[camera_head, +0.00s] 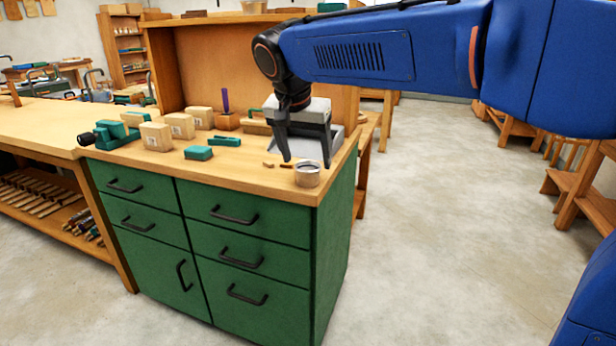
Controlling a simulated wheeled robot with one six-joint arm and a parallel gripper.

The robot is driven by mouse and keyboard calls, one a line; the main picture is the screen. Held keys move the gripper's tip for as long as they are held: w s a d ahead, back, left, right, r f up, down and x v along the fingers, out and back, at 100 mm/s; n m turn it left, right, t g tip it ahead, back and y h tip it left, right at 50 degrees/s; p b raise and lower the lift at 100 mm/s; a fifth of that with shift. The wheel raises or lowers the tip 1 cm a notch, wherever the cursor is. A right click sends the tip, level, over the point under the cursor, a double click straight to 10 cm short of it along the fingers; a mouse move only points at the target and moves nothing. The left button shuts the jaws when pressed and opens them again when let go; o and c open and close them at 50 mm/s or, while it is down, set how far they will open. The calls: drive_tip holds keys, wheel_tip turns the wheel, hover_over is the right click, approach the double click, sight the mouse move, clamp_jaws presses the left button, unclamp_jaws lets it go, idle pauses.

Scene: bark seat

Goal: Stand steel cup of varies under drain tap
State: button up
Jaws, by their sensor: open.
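A small steel cup (307,175) stands upright on the wooden top of the green cabinet, near its front right corner. My gripper (306,163) points down with its two dark fingers spread apart. The fingertips show just above and behind the cup's rim; I cannot tell whether they are beside it or still clear of it. Nothing is held. I cannot make out a drain tap.
Several wooden blocks (156,136) and a green block (198,153) lie left on the cabinet top (240,176). A wooden block with a purple handle (225,101) stands behind. Small wooden pieces lie just left of the cup. A wooden back panel (215,70) rises behind.

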sight(308, 168)
drive_tip(key=shift+x, duration=2.6)
drive_tip(key=shift+w+a+r, duration=0.1)
drive_tip(key=c, duration=1.2)
drive_tip(key=shift+c, duration=0.2)
